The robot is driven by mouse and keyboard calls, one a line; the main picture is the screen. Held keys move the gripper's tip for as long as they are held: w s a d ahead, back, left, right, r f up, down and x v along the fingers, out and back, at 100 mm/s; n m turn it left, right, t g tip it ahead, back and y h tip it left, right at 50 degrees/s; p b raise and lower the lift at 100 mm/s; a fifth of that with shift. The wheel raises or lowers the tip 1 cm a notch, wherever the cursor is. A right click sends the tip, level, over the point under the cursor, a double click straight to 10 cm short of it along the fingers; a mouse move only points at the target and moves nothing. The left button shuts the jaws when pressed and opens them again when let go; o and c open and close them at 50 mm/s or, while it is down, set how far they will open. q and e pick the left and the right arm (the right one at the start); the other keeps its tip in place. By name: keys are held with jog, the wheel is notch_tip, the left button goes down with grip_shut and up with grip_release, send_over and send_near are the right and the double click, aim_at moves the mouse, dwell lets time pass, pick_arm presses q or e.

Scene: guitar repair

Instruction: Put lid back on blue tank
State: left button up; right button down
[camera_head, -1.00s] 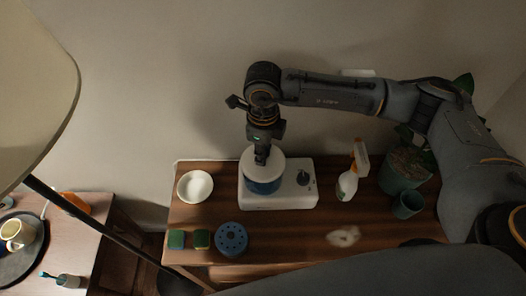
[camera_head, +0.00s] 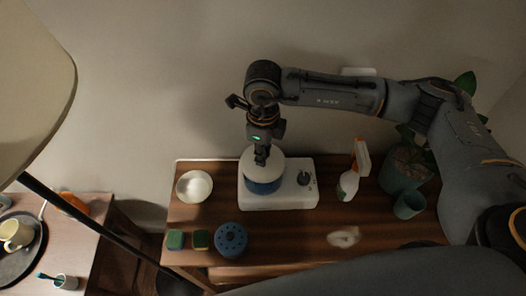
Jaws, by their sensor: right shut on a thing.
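The blue tank (camera_head: 264,187) stands on the left part of a white base (camera_head: 293,200) on the wooden table. The round white lid (camera_head: 273,163) is on top of the tank and looks nearly level; I cannot tell whether it is fully seated. My right gripper (camera_head: 262,158) points down over the lid and is shut on it at its top middle, hiding part of it. My left gripper is not in view.
A white bowl (camera_head: 194,186) is left of the base. A spray bottle (camera_head: 350,182), green cup (camera_head: 409,205) and potted plant (camera_head: 402,172) stand right. A lamp pole (camera_head: 95,228) crosses the left.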

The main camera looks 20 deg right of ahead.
jog(key=shift+b, duration=0.4)
dwell(0.4)
dwell(0.4)
jog(key=c, duration=0.7)
grip_release()
jog(key=shift+r+p, duration=1.45)
jog(key=shift+r, duration=2.05)
